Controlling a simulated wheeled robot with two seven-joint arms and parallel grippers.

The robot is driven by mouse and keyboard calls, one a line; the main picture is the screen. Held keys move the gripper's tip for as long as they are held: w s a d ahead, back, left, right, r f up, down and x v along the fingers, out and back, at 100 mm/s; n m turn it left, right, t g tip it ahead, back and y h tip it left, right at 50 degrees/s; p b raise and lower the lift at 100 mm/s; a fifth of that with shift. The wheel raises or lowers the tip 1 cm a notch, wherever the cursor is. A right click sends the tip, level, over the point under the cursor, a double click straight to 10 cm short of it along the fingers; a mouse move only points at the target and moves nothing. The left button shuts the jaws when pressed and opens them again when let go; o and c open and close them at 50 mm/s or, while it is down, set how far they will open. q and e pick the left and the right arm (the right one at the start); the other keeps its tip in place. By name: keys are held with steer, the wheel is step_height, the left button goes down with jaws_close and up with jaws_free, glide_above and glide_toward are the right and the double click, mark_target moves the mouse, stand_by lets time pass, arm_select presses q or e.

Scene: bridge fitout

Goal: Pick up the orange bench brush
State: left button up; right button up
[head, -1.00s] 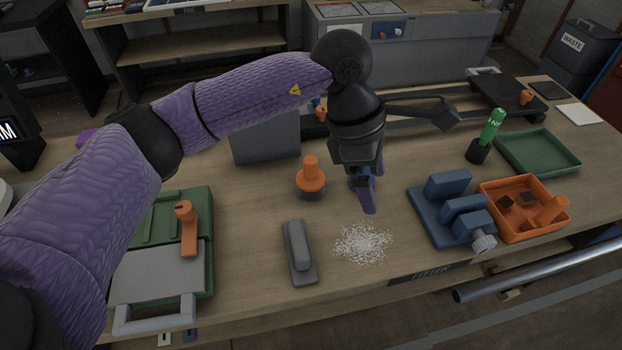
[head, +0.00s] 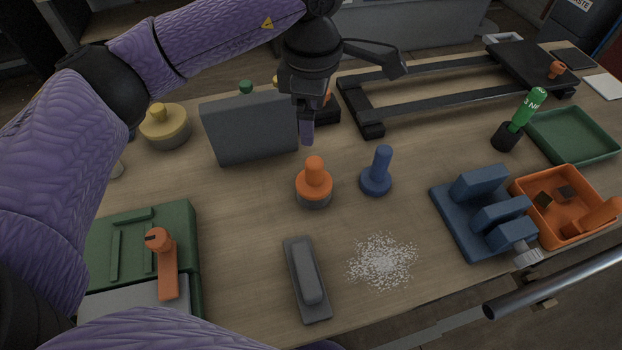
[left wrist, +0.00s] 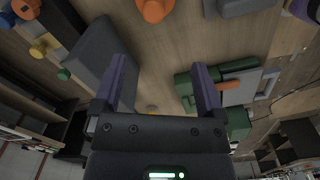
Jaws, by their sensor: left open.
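The orange bench brush (head: 314,184) stands upright on the wooden table, with an orange knob handle over a grey round base. In the left wrist view an orange round thing, likely the same brush (left wrist: 155,9), is cut by the top edge. My left gripper (head: 307,130) is above the table, behind the brush and apart from it, by the grey upright panel. In the left wrist view my left gripper (left wrist: 161,75) has its two purple fingers wide apart with nothing between them. My right gripper is not in view.
A blue-handled brush (head: 377,172) stands right of the orange one. The grey panel (head: 250,128) stands behind left. A grey block (head: 306,280) and white granules (head: 383,262) lie in front. A green case (head: 130,235) is left; a blue fixture (head: 470,225) and orange tray (head: 560,235) are right.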

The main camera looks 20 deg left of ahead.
arm_select(q)
steer(key=b, duration=0.4)
glide_above(314, 161)
steer(key=f, duration=0.5)
steer(key=shift+s+f, duration=0.2)
steer(key=shift+s, duration=0.15)
steer(key=shift+f, duration=0.25)
steer(key=f+b, duration=0.1)
steer(key=f, duration=0.2)
steer(key=f+b, duration=0.1)
steer(key=f, duration=0.5)
steer(key=shift+w+f+b, duration=0.3)
steer(key=shift+w+b, duration=0.05)
steer(key=shift+b, duration=0.05)
steer(key=c, duration=1.2)
jaws_close()
steer(key=shift+r, duration=0.1)
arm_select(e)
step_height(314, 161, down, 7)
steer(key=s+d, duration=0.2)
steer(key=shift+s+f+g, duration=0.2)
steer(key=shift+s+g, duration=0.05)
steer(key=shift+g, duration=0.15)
